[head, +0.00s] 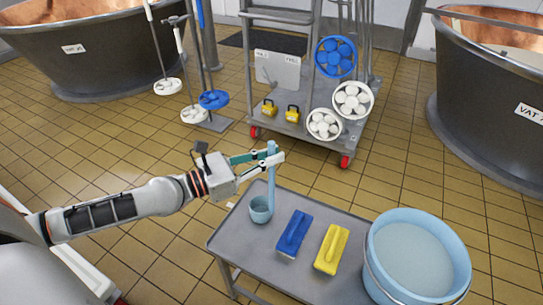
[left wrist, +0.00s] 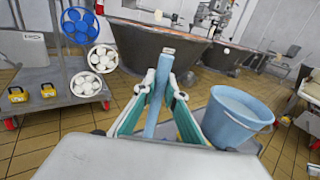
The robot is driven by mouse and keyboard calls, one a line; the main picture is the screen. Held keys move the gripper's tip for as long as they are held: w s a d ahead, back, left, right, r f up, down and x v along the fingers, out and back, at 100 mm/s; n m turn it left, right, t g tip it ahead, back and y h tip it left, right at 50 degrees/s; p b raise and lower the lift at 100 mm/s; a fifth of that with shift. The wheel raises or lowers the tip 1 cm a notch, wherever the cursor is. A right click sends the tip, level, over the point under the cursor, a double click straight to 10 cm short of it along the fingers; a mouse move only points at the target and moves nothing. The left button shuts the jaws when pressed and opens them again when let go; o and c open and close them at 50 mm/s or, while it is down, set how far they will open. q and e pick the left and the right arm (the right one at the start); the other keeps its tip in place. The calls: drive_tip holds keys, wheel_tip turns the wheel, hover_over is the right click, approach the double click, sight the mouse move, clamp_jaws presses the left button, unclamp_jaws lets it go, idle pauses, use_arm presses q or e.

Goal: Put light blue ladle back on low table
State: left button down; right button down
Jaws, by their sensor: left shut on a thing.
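The light blue ladle (head: 261,208) is upright, with its cup at the bottom and its handle rising through my left gripper. My left gripper (head: 276,158) is shut on the handle near its top. In the left wrist view the handle (left wrist: 158,95) stands between the fingers (left wrist: 158,100). The cup is over the left part of the low grey table (head: 237,228), on it or just above it; I cannot tell which. My right gripper is not in view.
A blue brush (head: 293,233) and a yellow brush (head: 332,249) lie on the table, right of the ladle. A light blue bucket (head: 417,258) stands at the table's right end. A wheeled rack (head: 290,128) stands behind. Dark vats (head: 90,55) flank the tiled floor.

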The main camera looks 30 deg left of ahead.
use_arm(q)
drive_tip(key=shift+f, duration=0.4)
drive_tip(key=c, duration=2.1)
unclamp_jaws()
drive_tip(key=shift+r, duration=0.1)
drive_tip(key=shift+c, duration=0.2)
drive_tip(key=shift+o, duration=0.3)
